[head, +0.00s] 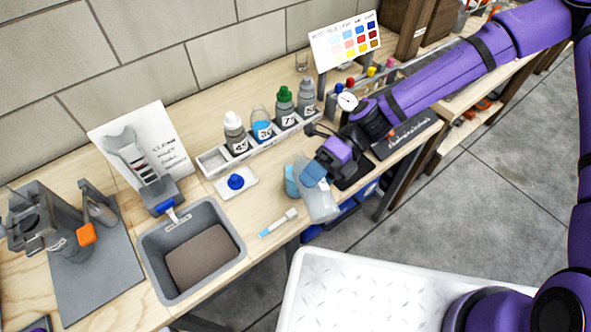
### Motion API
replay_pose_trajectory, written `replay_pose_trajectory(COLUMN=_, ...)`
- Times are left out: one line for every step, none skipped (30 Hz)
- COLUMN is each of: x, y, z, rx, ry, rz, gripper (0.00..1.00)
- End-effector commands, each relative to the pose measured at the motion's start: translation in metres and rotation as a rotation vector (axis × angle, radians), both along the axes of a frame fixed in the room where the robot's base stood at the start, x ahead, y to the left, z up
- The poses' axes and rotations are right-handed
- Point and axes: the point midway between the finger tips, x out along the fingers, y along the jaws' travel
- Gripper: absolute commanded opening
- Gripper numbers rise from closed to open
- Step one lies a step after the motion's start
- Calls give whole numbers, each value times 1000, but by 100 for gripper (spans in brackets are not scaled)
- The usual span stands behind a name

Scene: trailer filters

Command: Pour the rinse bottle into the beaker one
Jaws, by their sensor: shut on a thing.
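My gripper (314,174) is at the bench's front edge, shut on a pale, translucent bottle (320,204), which I take to be the rinse bottle. The bottle is tilted, with its lower part hanging out toward the floor side. A clear vessel with blue contents (291,181) stands just left of the gripper, partly hidden by it and the bottle; it may be beaker one, but I cannot read a label. I cannot tell whether the bottle touches it or any liquid is flowing.
A rack (215,161) with several numbered bottles stands behind. A blue cap (236,182) lies on a white tray (245,188). A dropper (278,222) and a grey bin (153,262) are to the left. A white platform (350,290) is in front.

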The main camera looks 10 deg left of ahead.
Motion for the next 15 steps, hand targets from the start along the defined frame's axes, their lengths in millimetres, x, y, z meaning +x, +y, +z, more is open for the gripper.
replay_pose_trajectory(x=0, y=0, z=0, rx=-1, ry=2, rz=0, gripper=27)
replay_pose_trajectory(x=0, y=0, z=1, rx=-3, ry=4, rz=1, gripper=27)
replay_pose_trajectory(x=0, y=0, z=1, rx=-4, ry=5, rz=0, gripper=27)
replay_pose_trajectory(x=0, y=0, z=1, rx=-5, ry=7, rz=0, gripper=27)
replay_pose_trajectory(x=0, y=0, z=1, rx=-6, ry=9, rz=0, gripper=27)
replay_pose_trajectory(x=1, y=1, z=1, rx=-7, ry=11, rz=0, gripper=27)
replay_pose_trajectory(x=1, y=1, z=1, rx=-8, ry=13, rz=0, gripper=27)
replay_pose_trajectory(x=0, y=1, z=1, rx=-9, ry=15, rz=0, gripper=27)
replay_pose_trajectory(x=0, y=1, z=1, rx=-10, ry=17, rz=0, gripper=27)
replay_pose_trajectory(x=0, y=1, z=1, rx=-11, ry=17, rz=0, gripper=27)
replay_pose_trajectory(x=0, y=1, z=1, rx=-13, ry=20, rz=1, gripper=27)
replay_pose_trajectory(x=0, y=1, z=1, rx=-14, ry=21, rz=0, gripper=27)
replay_pose_trajectory(x=0, y=1, z=1, rx=-15, ry=24, rz=0, gripper=27)
replay_pose_trajectory(x=0, y=1, z=1, rx=-17, ry=25, rz=0, gripper=27)
replay_pose_trajectory(x=0, y=1, z=1, rx=-18, ry=27, rz=1, gripper=27)
